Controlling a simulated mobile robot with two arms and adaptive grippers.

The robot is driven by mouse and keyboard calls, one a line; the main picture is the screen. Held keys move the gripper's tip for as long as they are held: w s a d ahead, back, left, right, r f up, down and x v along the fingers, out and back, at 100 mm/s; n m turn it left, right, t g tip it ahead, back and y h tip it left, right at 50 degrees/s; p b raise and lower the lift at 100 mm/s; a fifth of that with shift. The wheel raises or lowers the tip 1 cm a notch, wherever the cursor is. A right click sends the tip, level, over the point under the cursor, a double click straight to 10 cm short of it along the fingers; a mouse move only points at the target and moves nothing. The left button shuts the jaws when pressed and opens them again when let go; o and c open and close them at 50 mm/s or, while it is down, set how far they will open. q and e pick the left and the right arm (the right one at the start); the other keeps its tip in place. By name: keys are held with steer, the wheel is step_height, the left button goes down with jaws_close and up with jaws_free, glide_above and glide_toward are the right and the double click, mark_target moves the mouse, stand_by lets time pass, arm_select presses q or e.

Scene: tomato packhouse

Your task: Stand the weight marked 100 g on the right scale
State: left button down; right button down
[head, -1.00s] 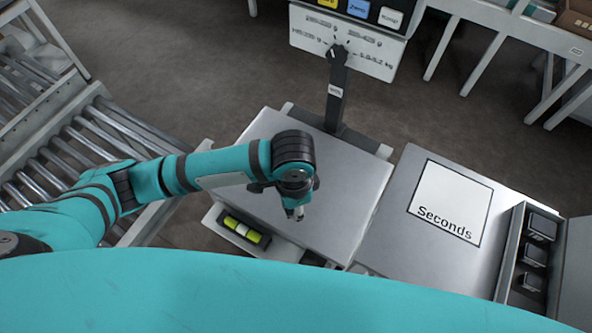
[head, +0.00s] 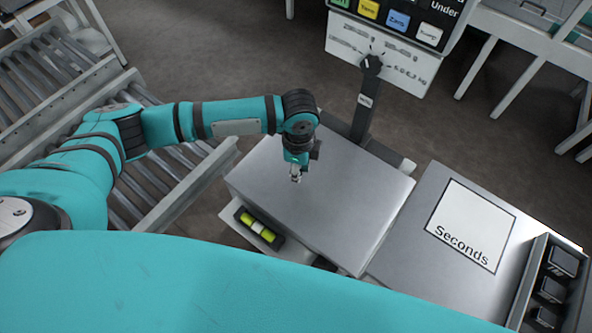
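A scale with a bare steel platform (head: 345,205) and a dark post stands in the middle of the view. I cannot tell whether it is the right scale. Several dark weights (head: 551,289) sit in an open grey case (head: 522,300) at the lower right. Their markings are too small to read, so I cannot pick out the 100 g one. My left gripper (head: 295,178) points down over the far left part of the platform, apart from the weights. Its fingertips are too small to show whether it is open or shut, and I see nothing in it. My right gripper is out of view.
A grey surface with a white "Seconds" sign (head: 472,226) lies between scale and case. A yellow-green spirit level (head: 258,227) is at the scale's near left.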

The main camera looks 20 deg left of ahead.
arm_select(q)
steer(key=shift+w+a+f, duration=0.1)
steer(key=shift+w+a, duration=0.4)
step_height(320, 180, down, 4)
steer(key=shift+r, duration=0.25)
steer(key=c, duration=1.1)
jaws_free()
steer(key=shift+f, duration=0.1)
steer(key=shift+c, duration=0.2)
step_height(320, 180, up, 12)
steer(key=shift+r, duration=0.15)
